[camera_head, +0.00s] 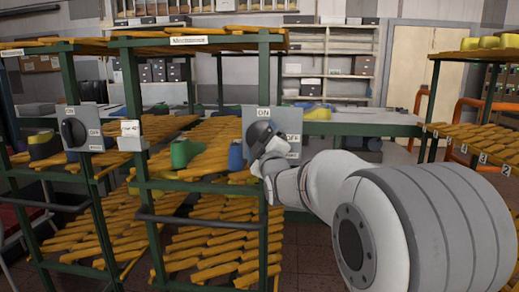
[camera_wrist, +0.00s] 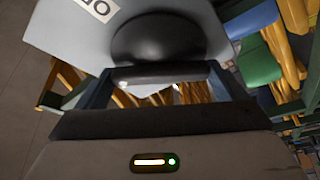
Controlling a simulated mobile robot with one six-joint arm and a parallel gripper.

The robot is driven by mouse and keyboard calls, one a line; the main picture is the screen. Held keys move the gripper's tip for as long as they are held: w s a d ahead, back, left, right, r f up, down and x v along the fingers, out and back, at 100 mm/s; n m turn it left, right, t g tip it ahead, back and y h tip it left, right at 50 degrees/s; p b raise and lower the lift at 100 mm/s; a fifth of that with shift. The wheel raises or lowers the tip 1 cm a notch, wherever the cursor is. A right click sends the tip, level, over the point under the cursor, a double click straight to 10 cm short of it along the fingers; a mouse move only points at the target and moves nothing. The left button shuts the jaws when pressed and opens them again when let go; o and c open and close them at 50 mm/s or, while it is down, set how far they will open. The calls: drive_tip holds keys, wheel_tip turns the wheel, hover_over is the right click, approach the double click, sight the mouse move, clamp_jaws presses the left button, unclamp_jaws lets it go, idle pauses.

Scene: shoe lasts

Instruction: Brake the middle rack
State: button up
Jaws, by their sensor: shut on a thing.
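The middle rack (camera_head: 147,115) is a green frame with sloped yellow slatted shelves. A grey brake plate (camera_head: 251,117) marked ON at the top and OFF at the right is fixed to its right front post. A round black knob (camera_head: 259,132) sits on this plate and is partly covered by my gripper (camera_head: 268,146). In the wrist view, the black knob (camera_wrist: 158,38) fills the top middle. My gripper (camera_wrist: 160,80) is shut on the knob's raised bar, its fingers on either side. Which mark the knob points to is hard to tell.
A left rack (camera_head: 70,85) has its own black knob (camera_head: 73,132) on a grey plate. Green and blue lasts (camera_head: 186,152) stand on the middle rack's shelf. Another rack (camera_head: 470,130) stands at the right. A workbench (camera_head: 370,127) runs behind.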

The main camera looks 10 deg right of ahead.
drive_tip(key=n+g+y+b, duration=0.1)
drive_tip(key=n, duration=0.3)
drive_tip(key=shift+r+n+g+b, duration=0.1)
drive_tip(key=shift+n+g+b, duration=0.55)
drive_tip(key=shift+n, duration=0.95)
drive_tip(key=o, duration=0.7)
drive_tip(key=shift+a, duration=0.1)
drive_tip(key=s, duration=0.7)
drive_tip(key=shift+s+d, duration=0.35)
drive_tip(key=shift+s, duration=0.05)
drive_tip(key=shift+g, duration=0.25)
